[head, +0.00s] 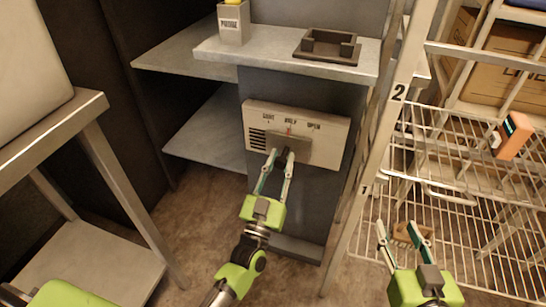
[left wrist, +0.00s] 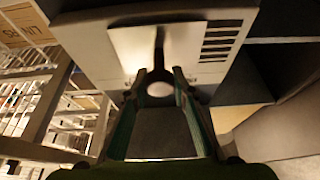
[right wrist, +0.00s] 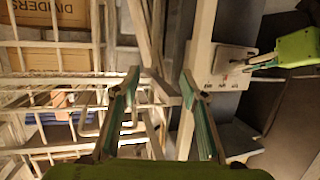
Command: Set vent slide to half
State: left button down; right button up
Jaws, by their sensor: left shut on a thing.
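The vent panel (head: 335,127) is a pale plate on the dark wall in the head view. It reads SHUT, HALF and OPEN from left to right, with a red mark under HALF. Its grey slide plate (head: 303,151) lies below the labels, right of the dark slots, roughly under HALF; its exact setting is unclear. My left gripper (head: 281,154) is shut on the slide's knob, whose round pale end (left wrist: 160,89) shows between the fingers in the left wrist view. My right gripper (head: 405,232) is open and empty, in front of the wire rack.
A grey shelf (head: 270,62) above the vent holds a labelled holder (head: 234,22) and a dark tray (head: 327,47). A ladder-like metal upright (head: 372,165) and the wire rack (head: 470,205) stand right. An orange device (head: 512,136) is on the rack. A metal table (head: 100,110) stands left.

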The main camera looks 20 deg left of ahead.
pick_arm(q)
jog(key=shift+d, duration=0.2)
pick_arm(e)
jog(key=shift+s+a+f+g, duration=0.1)
jog(key=shift+s+f+g, duration=0.15)
jog(key=shift+f, duration=0.25)
pick_arm(q)
jog(key=c, duration=1.7)
grip_release()
jog(key=v, duration=1.2)
